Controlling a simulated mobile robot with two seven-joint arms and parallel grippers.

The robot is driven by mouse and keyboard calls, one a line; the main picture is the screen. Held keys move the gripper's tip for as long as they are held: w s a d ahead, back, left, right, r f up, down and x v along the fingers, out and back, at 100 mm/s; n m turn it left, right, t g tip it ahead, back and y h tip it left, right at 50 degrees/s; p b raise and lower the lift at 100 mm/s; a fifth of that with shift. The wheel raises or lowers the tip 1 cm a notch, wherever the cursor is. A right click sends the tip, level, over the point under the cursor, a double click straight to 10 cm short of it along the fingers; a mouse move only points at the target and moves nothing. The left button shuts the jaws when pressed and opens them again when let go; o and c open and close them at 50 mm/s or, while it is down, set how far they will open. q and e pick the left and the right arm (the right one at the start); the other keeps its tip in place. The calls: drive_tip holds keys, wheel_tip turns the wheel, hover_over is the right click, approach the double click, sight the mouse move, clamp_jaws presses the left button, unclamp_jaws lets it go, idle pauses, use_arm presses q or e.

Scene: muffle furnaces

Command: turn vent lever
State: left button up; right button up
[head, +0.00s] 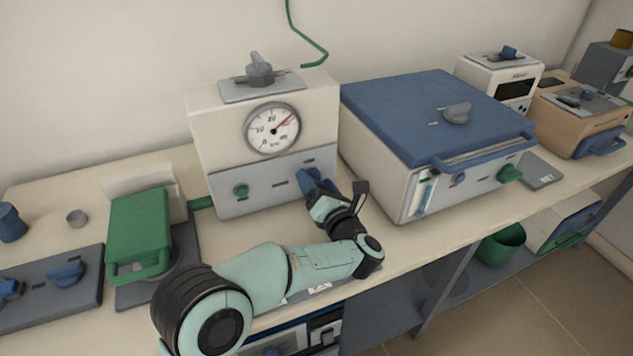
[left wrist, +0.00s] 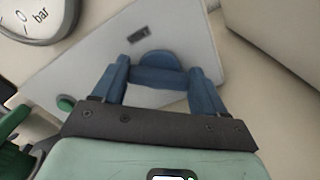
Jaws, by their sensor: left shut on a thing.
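A cream box with a round pressure gauge (head: 272,129) has a grey lower front panel (head: 262,183). A blue knob (left wrist: 156,60) sits on the right of this panel, under a small dark label. My left gripper (head: 313,181) has its blue fingers on either side of the knob and is shut on it; in the head view they largely hide it. A grey lever (head: 260,70) stands on top of the gauge box, and another grey lever (head: 456,113) sits on the blue lid of the furnace at right. I cannot tell which is called the vent lever. My right gripper is out of view.
A green knob (head: 241,191) is on the panel's left. The blue-lidded furnace (head: 420,110) stands close on the right of my left gripper. A green hinged press (head: 139,231) is at left. A green hose (head: 304,45) hangs on the wall. The bench front runs below my arm.

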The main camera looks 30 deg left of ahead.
use_arm(q)
drive_tip(key=m+p, duration=0.1)
drive_tip(key=m, duration=0.2)
drive_tip(key=shift+f, duration=0.1)
drive_tip(key=m+p, duration=0.3)
drive_tip(key=m, duration=0.2)
drive_tip(key=shift+d+f, duration=0.1)
drive_tip(key=shift+f+m+p, duration=0.15)
drive_tip(key=shift+m+p, duration=0.4)
drive_tip(key=shift+m, duration=0.65)
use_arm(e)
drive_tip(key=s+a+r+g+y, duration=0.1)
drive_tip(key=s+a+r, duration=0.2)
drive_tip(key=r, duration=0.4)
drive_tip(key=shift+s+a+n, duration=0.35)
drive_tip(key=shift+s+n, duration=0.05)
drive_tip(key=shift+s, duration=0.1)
use_arm(q)
drive_tip(key=o, duration=1.1)
drive_tip(key=shift+c, duration=0.2)
